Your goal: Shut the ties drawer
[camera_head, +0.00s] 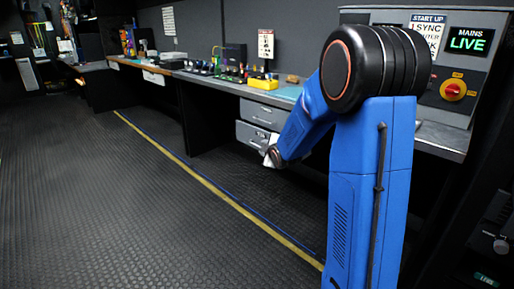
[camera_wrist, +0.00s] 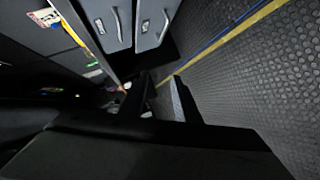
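Two grey drawer fronts, an upper one (camera_head: 263,114) and a lower one (camera_head: 252,135), sit under the counter in the head view, partly behind my arm. The lower front seems to stand out slightly; no label on either is readable, so I cannot tell which holds ties. In the wrist view the two fronts (camera_wrist: 104,22) (camera_wrist: 151,22) show at the top with pale bar handles. My gripper (camera_wrist: 165,100) has its two dark fingers apart, with nothing seen between them. In the head view its end (camera_head: 272,157) is low in front of the drawers, largely hidden by my arm.
The counter (camera_head: 220,82) runs along the wall, holding a yellow box (camera_head: 264,83) and several small items. A control panel with a red knob (camera_head: 453,90) is at right. The rubber floor (camera_head: 120,190) with its yellow line (camera_head: 190,170) is clear.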

